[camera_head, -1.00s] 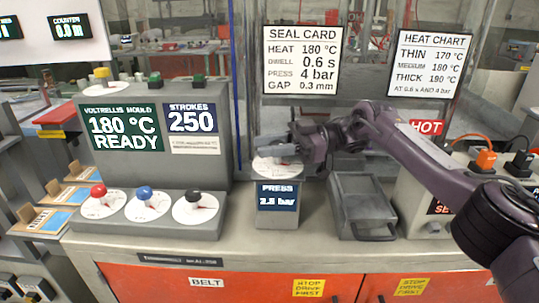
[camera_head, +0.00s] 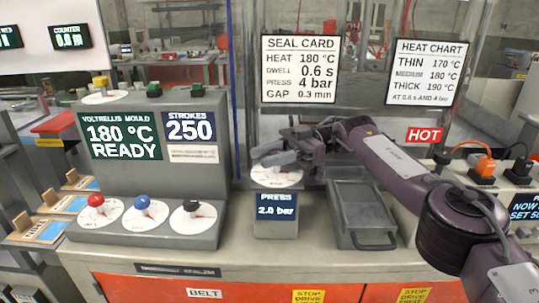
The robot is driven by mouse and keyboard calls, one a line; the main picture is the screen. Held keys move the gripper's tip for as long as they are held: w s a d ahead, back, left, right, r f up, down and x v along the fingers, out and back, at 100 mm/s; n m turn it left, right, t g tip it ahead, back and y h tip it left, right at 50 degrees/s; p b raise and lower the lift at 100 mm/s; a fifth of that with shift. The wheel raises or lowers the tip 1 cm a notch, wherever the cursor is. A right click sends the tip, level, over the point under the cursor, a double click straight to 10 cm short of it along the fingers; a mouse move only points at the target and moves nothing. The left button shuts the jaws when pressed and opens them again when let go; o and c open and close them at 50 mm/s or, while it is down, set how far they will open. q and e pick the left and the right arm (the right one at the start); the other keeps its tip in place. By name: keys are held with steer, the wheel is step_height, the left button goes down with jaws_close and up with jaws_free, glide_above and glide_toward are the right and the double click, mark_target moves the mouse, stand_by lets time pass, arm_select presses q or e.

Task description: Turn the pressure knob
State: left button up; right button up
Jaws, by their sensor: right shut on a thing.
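The pressure knob sits on a white dial (camera_head: 277,177) on top of a small grey box. The display (camera_head: 276,206) on the box front reads PRESS 2.0 bar. My right gripper (camera_head: 270,157) comes in from the right and is shut on the knob, its fingers hiding the knob itself. The seal card (camera_head: 300,69) behind reads HEAT 180 °C, DWELL 0.6 s, PRESS 4 bar and GAP 0.3 mm. My left gripper is not in view.
The grey mould console (camera_head: 150,150) with red, blue and black knobs stands left of the pressure box. A grey tray (camera_head: 361,212) with a handle lies to its right. A HOT sign (camera_head: 426,135) and plugs with cables are further right. A glass screen stands behind.

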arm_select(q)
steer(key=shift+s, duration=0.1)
arm_select(e)
steer(key=o, duration=1)
steer(key=shift+c, duration=0.2)
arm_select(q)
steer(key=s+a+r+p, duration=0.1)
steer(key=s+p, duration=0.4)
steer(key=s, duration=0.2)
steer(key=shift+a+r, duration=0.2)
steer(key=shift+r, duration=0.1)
arm_select(e)
step_height(320, 180, up, 20)
